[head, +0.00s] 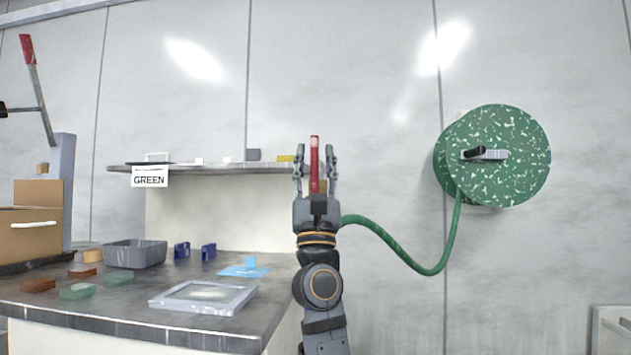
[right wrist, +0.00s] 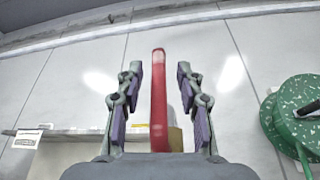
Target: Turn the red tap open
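The red tap's lever (head: 314,165) stands upright at the right end of the wall shelf. My right gripper (head: 315,172) is raised in front of it, with one finger on each side of the red lever. In the right wrist view the lever (right wrist: 159,105) runs up between the two fingers (right wrist: 159,95), with a gap on both sides. The gripper is open and does not appear to touch the lever. The tap's body is hidden behind my gripper. My left gripper is not in view.
A green hose (head: 430,268) hangs from behind my right arm to the speckled green reel (head: 515,150) on the wall. Left of my arm is a bench (head: 130,312) with a grey bin (head: 135,254), a framed plate (head: 203,308) and small blocks. A shelf sign (head: 149,180) reads GREEN.

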